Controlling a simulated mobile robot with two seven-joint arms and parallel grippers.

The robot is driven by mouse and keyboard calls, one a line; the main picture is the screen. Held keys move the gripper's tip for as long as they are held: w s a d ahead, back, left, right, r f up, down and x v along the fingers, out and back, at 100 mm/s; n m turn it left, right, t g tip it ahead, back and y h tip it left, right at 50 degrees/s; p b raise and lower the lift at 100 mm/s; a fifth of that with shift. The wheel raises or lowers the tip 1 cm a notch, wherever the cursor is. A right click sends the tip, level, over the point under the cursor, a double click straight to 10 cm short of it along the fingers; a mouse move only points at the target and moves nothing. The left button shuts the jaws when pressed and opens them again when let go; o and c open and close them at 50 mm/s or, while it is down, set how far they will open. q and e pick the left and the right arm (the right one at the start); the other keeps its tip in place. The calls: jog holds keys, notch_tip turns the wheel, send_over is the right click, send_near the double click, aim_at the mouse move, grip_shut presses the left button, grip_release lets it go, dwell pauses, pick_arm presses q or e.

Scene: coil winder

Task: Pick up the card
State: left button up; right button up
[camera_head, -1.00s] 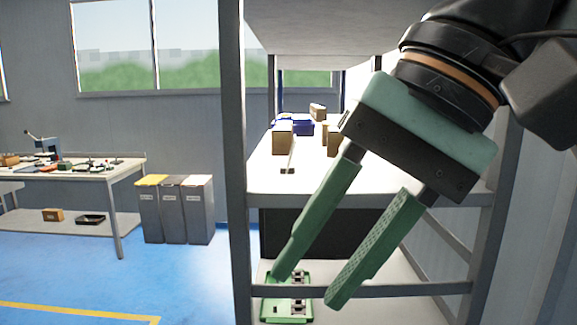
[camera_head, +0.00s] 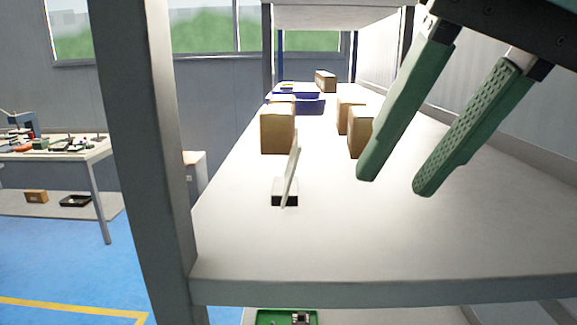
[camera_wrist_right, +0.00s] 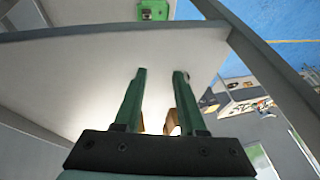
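A thin pale card (camera_head: 292,170) stands nearly upright, leaning slightly, in a small dark holder (camera_head: 285,194) on the white shelf (camera_head: 330,245). I see it almost edge-on in the head view. My right gripper (camera_head: 394,183) is open and empty, with green fingers well apart. In the head picture it is to the right of the card, clear of it. In the right wrist view the open fingers (camera_wrist_right: 160,73) point over the pale shelf, and I cannot make out the card there. My left gripper is not in view.
Brown boxes (camera_head: 277,130) stand behind the card, with more (camera_head: 360,137) to the right and a blue tray (camera_head: 310,106) farther back. A grey post (camera_head: 150,150) rises at the front left. The shelf's front area is bare.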

aim_at(300, 140)
jog(key=shift+w+a, duration=0.2)
jog(key=shift+w, duration=0.15)
jog(key=w+a, duration=0.2)
jog(key=w, duration=0.1)
jog(key=w+a+p, duration=0.1)
jog(key=w+a, duration=0.1)
jog(key=w, duration=0.1)
jog(key=w+a+p, duration=0.1)
jog(key=w+a, duration=0.1)
jog(key=w, duration=0.1)
jog(key=shift+w, duration=0.1)
jog(key=shift+x, duration=2.55)
grip_shut()
